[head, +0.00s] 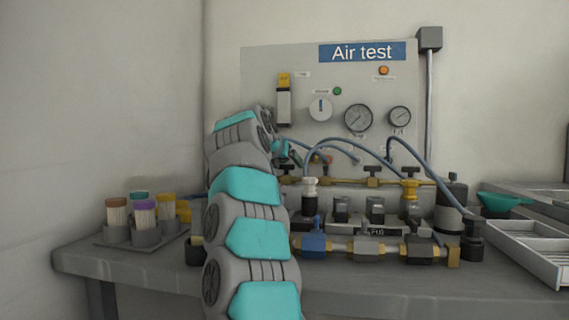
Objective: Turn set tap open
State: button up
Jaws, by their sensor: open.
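A brass pipe (345,182) runs along the foot of the grey Air test panel (262,62). It carries small taps, among them a black-handled tap (372,170) and another black-handled tap (407,171) to its right. A small red part (327,160) shows at the left of the pipe. The labels are too small to read, so I cannot tell which tap is the set tap. My gripper (292,154) is open, in front of the panel's lower left, near the pipe's left end. My arm hides part of that area, and contact with a tap cannot be made out.
Blue hoses (345,142) arch over the pipe. A lower row of fittings with a blue block (313,244) stands on the bench (150,268). Cups of sticks (145,222) stand at the left. A light tray (520,245) and a teal funnel (499,202) are at the right.

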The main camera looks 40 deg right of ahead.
jog(key=c, duration=1.4)
jog(key=shift+s+d+r+p, duration=0.15)
jog(key=shift+s+r+p, duration=0.25)
jog(key=shift+p, duration=0.1)
jog(key=shift+s+d+r+t+p, duration=0.2)
jog(key=shift+d+t+p, duration=0.1)
jog(key=shift+p, duration=0.45)
jog(key=shift+w+a+f+n+t+y+p, duration=0.15)
jog(key=shift+w+f+n+t+y+p, duration=0.15)
jog(key=shift+n+t+y+p, duration=0.25)
jog(key=shift+f, duration=0.15)
jog(key=o, duration=1.4)
jog(key=shift+w+a+f, duration=0.1)
